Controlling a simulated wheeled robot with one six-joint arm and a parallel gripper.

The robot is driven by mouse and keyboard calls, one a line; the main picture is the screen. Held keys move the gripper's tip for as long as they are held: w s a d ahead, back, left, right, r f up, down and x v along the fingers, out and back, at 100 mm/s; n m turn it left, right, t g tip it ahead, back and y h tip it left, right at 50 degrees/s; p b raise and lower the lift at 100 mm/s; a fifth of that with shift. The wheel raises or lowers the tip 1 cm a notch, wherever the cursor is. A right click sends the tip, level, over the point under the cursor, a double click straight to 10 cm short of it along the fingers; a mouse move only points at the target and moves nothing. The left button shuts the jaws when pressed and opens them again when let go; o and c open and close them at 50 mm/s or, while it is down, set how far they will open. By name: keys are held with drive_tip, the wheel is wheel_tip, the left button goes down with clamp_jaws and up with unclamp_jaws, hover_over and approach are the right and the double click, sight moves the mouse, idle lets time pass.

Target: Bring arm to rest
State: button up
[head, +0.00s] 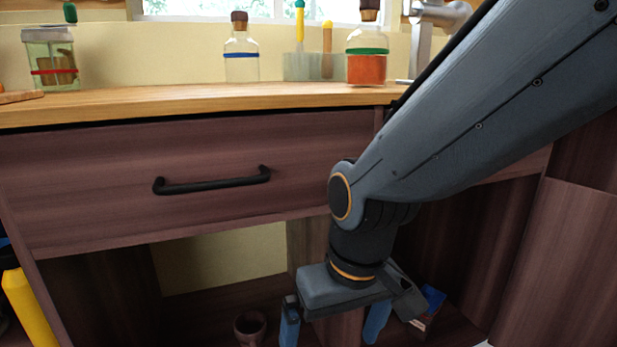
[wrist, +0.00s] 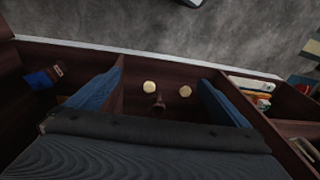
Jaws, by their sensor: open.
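My arm reaches in from the upper right of the head view and bends down in front of the cabinet. My gripper (head: 333,325) points down below the drawer, by the open lower shelf space. Its two blue fingers are spread wide. In the wrist view my gripper (wrist: 158,98) shows both fingers apart with nothing held between them. A small dark brown cup (head: 249,327) stands left of the gripper in the head view. Two round pale yellow things (wrist: 150,86) lie beyond the fingers in the wrist view.
The closed drawer (head: 200,180) with its black handle (head: 212,182) is left of my arm. Grey floor (wrist: 240,35) is open beyond the cabinet edge.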

drive_tip(key=s+a+r+n+g, duration=0.1)
drive_tip(key=s+a+r+n, duration=0.15)
drive_tip(key=s+a, duration=0.35)
drive_tip(key=d+r+m+p, duration=0.3)
drive_tip(key=d+r+p, duration=0.8)
drive_tip(key=p, duration=0.8)
drive_tip(key=s+d+r+m+h+p, duration=0.1)
drive_tip(key=d+r+m+p, duration=0.3)
drive_tip(key=d+r+p, duration=0.6)
wheel_tip(320, 180, up, 8)
drive_tip(key=p, duration=0.9)
drive_tip(key=shift+s+d+r, duration=0.2)
drive_tip(key=shift+d, duration=0.15)
